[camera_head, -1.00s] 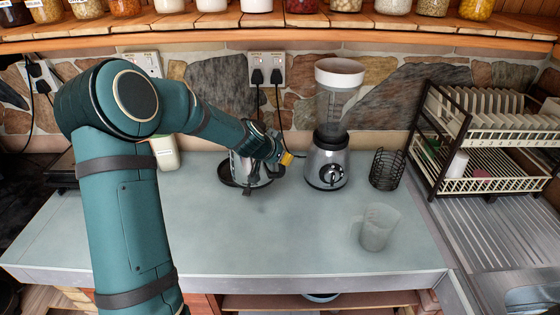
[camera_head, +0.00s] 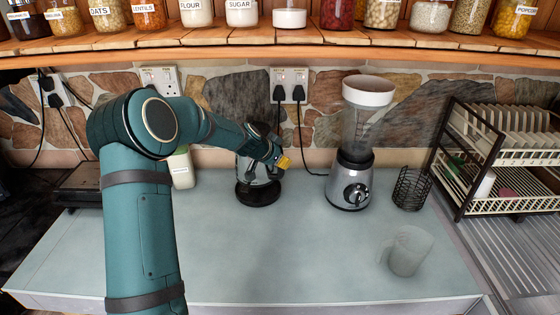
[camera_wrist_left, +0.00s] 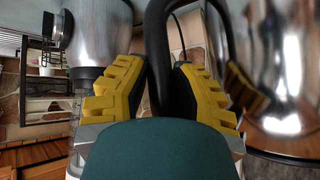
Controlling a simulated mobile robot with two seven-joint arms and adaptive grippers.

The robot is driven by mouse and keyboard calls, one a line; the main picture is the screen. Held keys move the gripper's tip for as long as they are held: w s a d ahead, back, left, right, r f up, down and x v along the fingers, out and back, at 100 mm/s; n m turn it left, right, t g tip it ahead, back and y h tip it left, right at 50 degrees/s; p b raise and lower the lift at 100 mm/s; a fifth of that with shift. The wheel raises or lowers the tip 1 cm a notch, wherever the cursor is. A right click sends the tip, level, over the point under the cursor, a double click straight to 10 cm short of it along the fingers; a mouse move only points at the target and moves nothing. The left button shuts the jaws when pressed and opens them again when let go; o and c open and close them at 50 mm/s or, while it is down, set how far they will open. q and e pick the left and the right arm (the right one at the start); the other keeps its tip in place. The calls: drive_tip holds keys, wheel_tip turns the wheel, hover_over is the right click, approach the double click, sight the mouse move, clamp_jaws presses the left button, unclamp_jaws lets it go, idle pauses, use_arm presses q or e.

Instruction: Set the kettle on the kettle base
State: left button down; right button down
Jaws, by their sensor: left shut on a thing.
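The steel kettle (camera_head: 262,175) is upright at the back middle of the counter, partly behind my left arm. The dark round kettle base (camera_head: 258,198) shows directly below it; I cannot tell whether the kettle touches it or hangs slightly above. My left gripper (camera_head: 283,162) is at the kettle's right side. In the left wrist view, its yellow fingers (camera_wrist_left: 160,90) are shut on the black kettle handle (camera_wrist_left: 172,60), with the shiny kettle body at right (camera_wrist_left: 265,60). My right gripper is not in view.
A blender (camera_head: 352,180) stands right of the kettle, with a wire holder (camera_head: 411,188) beside it. A translucent jug (camera_head: 408,252) is at front right, and a dish rack (camera_head: 500,160) at far right. A pale container (camera_head: 181,168) is left. The counter's front middle is clear.

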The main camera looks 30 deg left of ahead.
sight(278, 175)
use_arm(q)
drive_tip(key=shift+w, duration=0.1)
drive_tip(key=shift+f+b, duration=1.65)
drive_tip(key=shift+f, duration=0.95)
drive_tip(key=shift+w+b, duration=0.2)
drive_tip(key=shift+b, duration=0.5)
drive_tip(key=shift+f+b, duration=0.55)
drive_tip(key=shift+b, duration=0.1)
idle(0.4)
drive_tip(key=c, duration=1.1)
unclamp_jaws()
drive_tip(key=shift+s, duration=0.1)
drive_tip(key=shift+s+f, duration=0.1)
drive_tip(key=shift+f, duration=0.2)
drive_tip(key=shift+b+v, duration=1.35)
drive_tip(key=shift+v, duration=4.2)
